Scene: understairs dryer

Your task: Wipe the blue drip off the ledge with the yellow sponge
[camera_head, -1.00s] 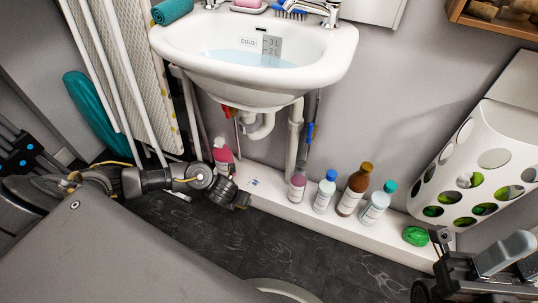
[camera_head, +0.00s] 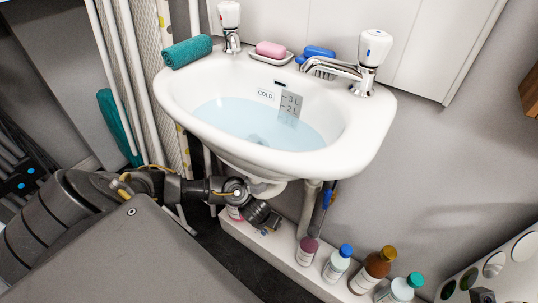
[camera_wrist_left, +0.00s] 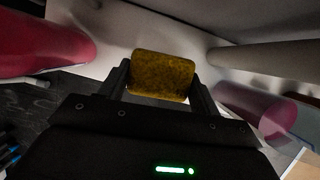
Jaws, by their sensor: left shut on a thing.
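My left gripper (camera_head: 262,214) is over the ledge (camera_head: 285,258) under the basin. In the left wrist view its two fingers (camera_wrist_left: 160,82) are shut on the yellow sponge (camera_wrist_left: 161,76). The sponge cannot be made out in the head view. Small blue marks of the drip (camera_head: 264,232) show on the ledge just below the gripper in the head view. I cannot tell whether the sponge touches the ledge.
A pink bottle (camera_wrist_left: 40,42) stands left of the sponge and a purple-pink bottle (camera_wrist_left: 255,108) right of it. Several more bottles (camera_head: 372,270) line the ledge. The basin (camera_head: 270,110) with blue water and its waste pipe (camera_head: 310,205) hang above the ledge.

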